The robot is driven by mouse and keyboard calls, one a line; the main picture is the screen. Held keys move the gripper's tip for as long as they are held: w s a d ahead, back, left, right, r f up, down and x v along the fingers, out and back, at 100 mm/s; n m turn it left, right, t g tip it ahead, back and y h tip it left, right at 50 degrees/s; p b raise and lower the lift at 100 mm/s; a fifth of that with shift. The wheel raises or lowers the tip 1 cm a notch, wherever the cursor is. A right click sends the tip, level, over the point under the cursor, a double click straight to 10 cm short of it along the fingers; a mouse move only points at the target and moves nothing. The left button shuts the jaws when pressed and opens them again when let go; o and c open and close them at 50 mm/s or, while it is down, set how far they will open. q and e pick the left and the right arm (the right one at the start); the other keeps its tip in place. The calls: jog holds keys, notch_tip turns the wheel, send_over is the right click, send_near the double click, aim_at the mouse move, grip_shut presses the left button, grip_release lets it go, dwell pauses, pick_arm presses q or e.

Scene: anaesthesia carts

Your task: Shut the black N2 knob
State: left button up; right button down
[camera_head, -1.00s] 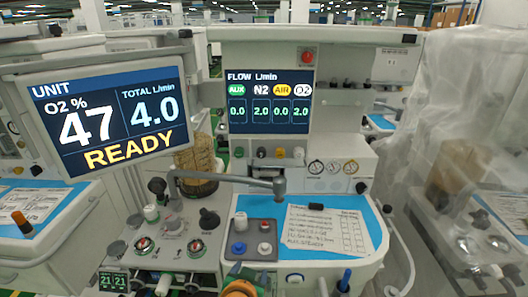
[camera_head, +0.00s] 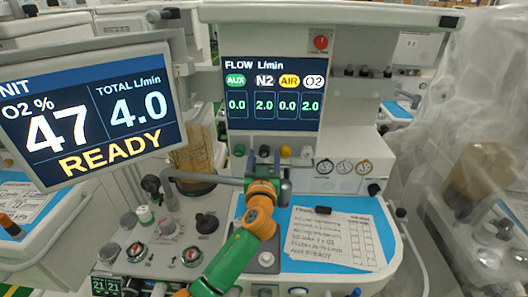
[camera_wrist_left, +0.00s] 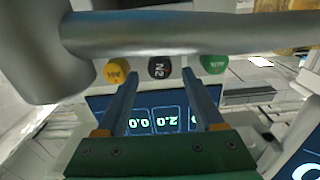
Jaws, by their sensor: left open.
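The black N2 knob (camera_head: 264,151) sits under the flow display (camera_head: 273,92), between the green AUX knob (camera_head: 239,150) and the yellow AIR knob (camera_head: 285,151). The display reads 2.0 under N2. My left gripper (camera_head: 265,165) is raised just below the black knob and partly covers the area there. In the left wrist view, upside down, the black knob (camera_wrist_left: 160,67) shows between the two open fingertips (camera_wrist_left: 161,74). I cannot tell whether the fingertips reach around it; nothing is gripped. My right gripper is out of view.
A grey horizontal bar (camera_wrist_left: 190,35) crosses the wrist view close to the knobs. A white O2 knob (camera_head: 306,152) is at the row's right end. The READY monitor (camera_head: 88,115) stands left. A blue worktop (camera_head: 300,200) with a paper sheet lies below.

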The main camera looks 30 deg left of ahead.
pick_arm(q)
jog(key=shift+w+a, duration=0.25)
jog(key=shift+w, duration=0.15)
jog(key=shift+w+a+f, duration=0.35)
jog(key=shift+w, duration=0.1)
jog(key=shift+s+d+r, duration=0.1)
jog(key=shift+s+d, duration=0.05)
jog(key=c, duration=0.4)
grip_shut()
